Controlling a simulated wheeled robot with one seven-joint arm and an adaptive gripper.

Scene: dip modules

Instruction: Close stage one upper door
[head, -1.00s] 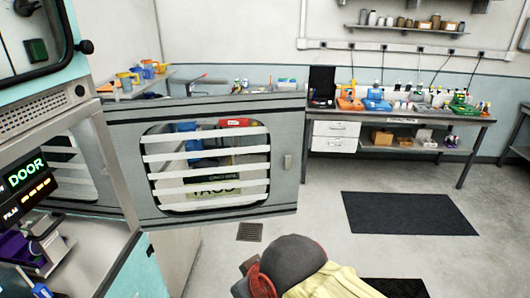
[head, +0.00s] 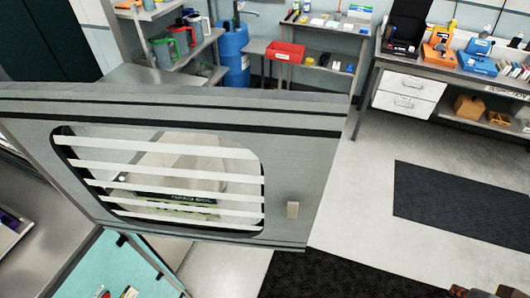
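A grey door (head: 285,180) stands swung open across the left and middle of the head view. Its window (head: 165,175) has several white slats and a dark rim. A small light handle plate (head: 293,210) sits near its free right edge. The door's hinge side is at the left, by the machine body. I cannot tell from this view alone whether it is the stage one upper door. My gripper is not in view. Only a small dark and red piece shows at the bottom right edge, too cut off to identify.
A teal panel (head: 110,270) lies below the door at lower left. A workbench (head: 375,85) with white drawers and small devices stands at upper right. A blue barrel (head: 232,50) and a red bin (head: 287,52) are behind the door. The floor (head: 350,200) right of the door is clear, with dark mats.

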